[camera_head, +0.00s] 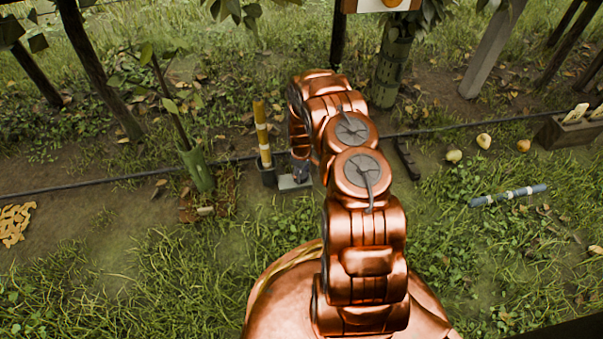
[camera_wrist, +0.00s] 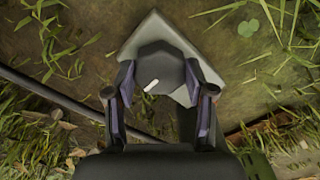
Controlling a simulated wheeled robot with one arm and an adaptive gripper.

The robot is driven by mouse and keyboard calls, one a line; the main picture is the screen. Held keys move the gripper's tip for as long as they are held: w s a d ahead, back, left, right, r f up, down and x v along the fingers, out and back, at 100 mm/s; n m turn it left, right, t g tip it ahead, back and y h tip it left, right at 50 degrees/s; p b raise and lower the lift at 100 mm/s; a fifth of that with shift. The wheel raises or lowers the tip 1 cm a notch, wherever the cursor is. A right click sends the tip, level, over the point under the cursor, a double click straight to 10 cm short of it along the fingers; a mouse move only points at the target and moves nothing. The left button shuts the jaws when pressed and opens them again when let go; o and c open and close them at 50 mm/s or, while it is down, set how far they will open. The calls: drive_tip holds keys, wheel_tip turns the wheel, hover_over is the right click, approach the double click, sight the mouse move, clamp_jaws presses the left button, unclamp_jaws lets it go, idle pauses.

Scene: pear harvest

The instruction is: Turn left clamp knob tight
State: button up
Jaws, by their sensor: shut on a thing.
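In the wrist view the clamp knob (camera_wrist: 165,65) is a dark, faceted knob with a short white mark on its top. It sits over a pale grey plate (camera_wrist: 150,32) on the ground. My gripper (camera_wrist: 160,80) points down on the knob, one finger on its left side and one on its right, shut on it. In the head view my gripper (camera_head: 301,170) is low at the far end of my copper arm, just above the grey plate (camera_head: 290,184). The knob itself is hidden there behind my gripper and arm.
A yellow banded post (camera_head: 262,135) in a dark holder stands just left of the plate. A green sleeve (camera_head: 197,170) surrounds a sapling farther left. A dark hose (camera_head: 85,178) runs along the ground. Pears (camera_head: 484,141) and a blue-grey rod (camera_head: 508,195) lie right. Open grass lies in front.

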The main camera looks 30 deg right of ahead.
drive_tip(key=shift+r+m+p, duration=0.1)
drive_tip(key=shift+m+p, duration=0.25)
drive_tip(key=shift+m, duration=0.05)
drive_tip(key=m+p, duration=0.2)
drive_tip(key=m, duration=0.1)
drive_tip(key=shift+r, duration=0.15)
drive_tip(key=m+p, duration=0.6)
drive_tip(key=shift+w, duration=0.1)
drive_tip(key=shift+m+p, duration=0.65)
drive_tip(key=shift+m, duration=0.35)
drive_tip(key=shift+m+p, duration=0.5)
drive_tip(key=shift+m, duration=0.4)
drive_tip(key=shift+f+m+p, duration=0.2)
drive_tip(key=shift+m+p, duration=0.4)
drive_tip(key=shift+m, duration=1.5)
drive_tip(key=o, duration=1.2)
drive_tip(key=shift+c, duration=0.2)
